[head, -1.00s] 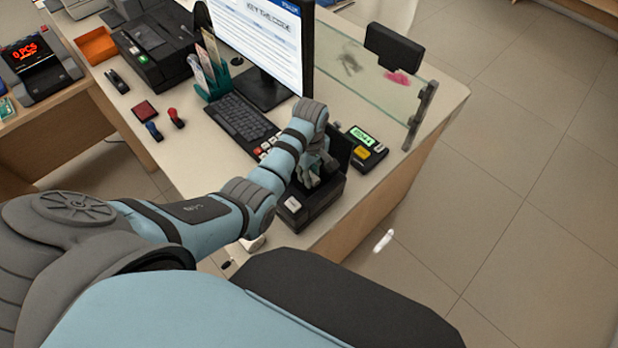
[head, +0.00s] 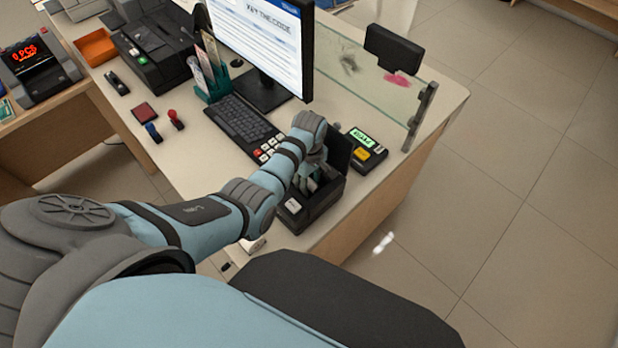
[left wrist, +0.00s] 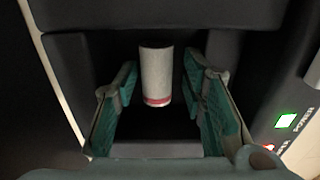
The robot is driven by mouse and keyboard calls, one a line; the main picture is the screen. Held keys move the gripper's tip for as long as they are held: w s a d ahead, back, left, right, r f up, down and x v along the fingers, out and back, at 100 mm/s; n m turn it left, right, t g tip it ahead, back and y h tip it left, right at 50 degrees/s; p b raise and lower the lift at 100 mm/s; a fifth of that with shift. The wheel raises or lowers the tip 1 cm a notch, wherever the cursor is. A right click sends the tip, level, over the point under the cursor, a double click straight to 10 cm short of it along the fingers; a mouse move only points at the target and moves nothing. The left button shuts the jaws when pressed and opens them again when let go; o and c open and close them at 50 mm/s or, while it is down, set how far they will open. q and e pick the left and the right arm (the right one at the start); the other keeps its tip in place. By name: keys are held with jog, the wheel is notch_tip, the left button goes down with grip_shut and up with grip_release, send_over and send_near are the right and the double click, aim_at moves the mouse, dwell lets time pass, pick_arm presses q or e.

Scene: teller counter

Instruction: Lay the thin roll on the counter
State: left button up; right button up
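The thin roll (left wrist: 156,78), white with a red band at its lower end, sits in the dark bay of the black printer in the left wrist view. My left gripper (left wrist: 160,105) has its fingers spread, one on each side of the roll, with a small gap on both sides. In the head view my left gripper (head: 312,183) reaches down into the open printer (head: 296,224), and the roll is hidden there. The counter (head: 200,145) is pale-topped. My right gripper is not in view.
A keyboard (head: 241,119) and monitor (head: 263,45) stand left of the printer. A small terminal (head: 366,150) and a glass screen (head: 365,85) are to the right. A white object (head: 252,245) lies by the front edge. Bare counter lies left of the keyboard.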

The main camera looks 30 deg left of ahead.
aim_at(309, 180)
pick_arm(q)
jog(key=shift+w, duration=0.15)
jog(key=shift+r+b, duration=0.2)
jog(key=shift+b, duration=0.15)
notch_tip(309, 180, up, 13)
jog(key=p, duration=0.2)
jog(key=shift+r+p, duration=0.2)
jog(key=shift+p, duration=0.1)
jog(key=shift+a+r, duration=0.1)
jog(key=shift+r, duration=0.15)
jog(key=shift+c, duration=1.4)
jog(key=shift+r+m, duration=0.1)
jog(key=shift+m, duration=0.4)
jog(key=shift+c, duration=0.3)
notch_tip(309, 180, down, 15)
jog(key=m+b, duration=0.3)
jog(key=m, duration=3.2)
jog(key=shift+r, duration=0.15)
jog(key=c, duration=0.6)
